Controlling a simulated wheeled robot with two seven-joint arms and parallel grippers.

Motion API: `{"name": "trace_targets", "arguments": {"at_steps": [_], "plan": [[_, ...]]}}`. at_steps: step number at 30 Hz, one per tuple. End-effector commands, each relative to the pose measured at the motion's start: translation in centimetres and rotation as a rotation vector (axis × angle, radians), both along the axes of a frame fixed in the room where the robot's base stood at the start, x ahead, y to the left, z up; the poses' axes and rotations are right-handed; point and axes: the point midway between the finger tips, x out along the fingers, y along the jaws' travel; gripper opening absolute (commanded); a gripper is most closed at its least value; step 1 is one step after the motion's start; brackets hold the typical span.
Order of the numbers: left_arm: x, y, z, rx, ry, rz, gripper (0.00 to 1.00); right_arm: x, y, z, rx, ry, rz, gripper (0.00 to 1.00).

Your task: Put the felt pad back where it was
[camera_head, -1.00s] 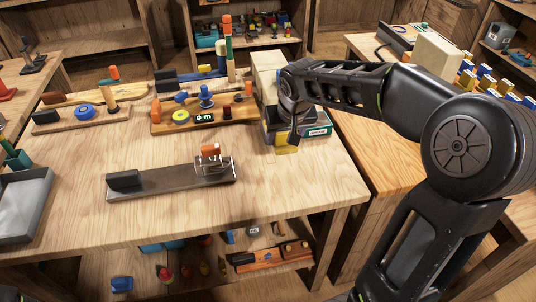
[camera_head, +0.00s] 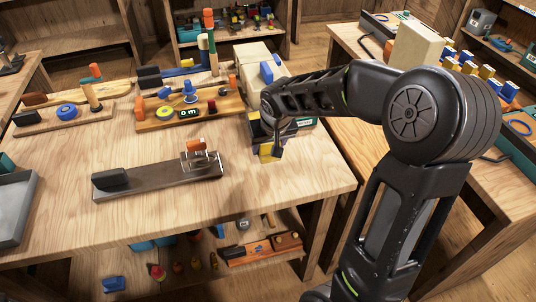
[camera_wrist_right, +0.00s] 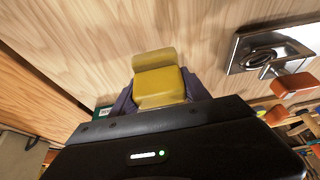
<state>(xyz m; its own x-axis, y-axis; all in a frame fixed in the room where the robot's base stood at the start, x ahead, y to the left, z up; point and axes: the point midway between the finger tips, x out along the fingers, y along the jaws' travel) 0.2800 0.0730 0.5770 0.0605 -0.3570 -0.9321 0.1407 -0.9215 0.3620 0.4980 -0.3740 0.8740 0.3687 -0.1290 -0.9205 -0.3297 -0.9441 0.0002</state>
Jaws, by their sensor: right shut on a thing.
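My right gripper (camera_head: 277,146) is shut on a yellow block-like pad, which I take to be the felt pad (camera_head: 266,151), near the right edge of the wooden table (camera_head: 150,222). In the right wrist view the yellow pad (camera_wrist_right: 158,88) sits between the two dark fingers, with wood grain beyond it. Whether it touches the table is hard to tell. A metal plate (camera_head: 155,178) with a black block at its left end and an orange-handled clamp (camera_head: 197,149) at its right lies left of the gripper. My left gripper is not in view.
Wooden boards with coloured parts (camera_head: 190,108) stand at the back of the table. A grey tray (camera_head: 14,205) is at the left. The table front is clear.

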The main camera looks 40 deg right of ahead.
Motion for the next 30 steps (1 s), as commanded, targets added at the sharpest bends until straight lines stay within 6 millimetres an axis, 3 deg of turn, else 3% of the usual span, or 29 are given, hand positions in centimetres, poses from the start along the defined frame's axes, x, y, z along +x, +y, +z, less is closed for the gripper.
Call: {"name": "trace_targets", "arguments": {"at_steps": [6, 15, 27, 28, 30], "plan": [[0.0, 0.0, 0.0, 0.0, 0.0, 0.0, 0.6, 0.0, 0.0, -0.2, 0.0, 0.0, 0.0, 0.17], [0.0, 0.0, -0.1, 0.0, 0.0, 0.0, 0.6, 0.0, 0.0, -3.6, 0.0, 0.002, 0.001, 0.17], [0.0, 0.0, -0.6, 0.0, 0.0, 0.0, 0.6, 0.0, 0.0, -4.1, -0.001, -0.001, 0.001, 0.17], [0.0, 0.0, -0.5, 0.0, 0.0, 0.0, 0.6, 0.0, 0.0, -4.0, 0.0, 0.0, 0.001, 0.56], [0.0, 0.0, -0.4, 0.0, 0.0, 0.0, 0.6, 0.0, 0.0, -3.9, 0.0, 0.0, 0.001, 0.62]]}}
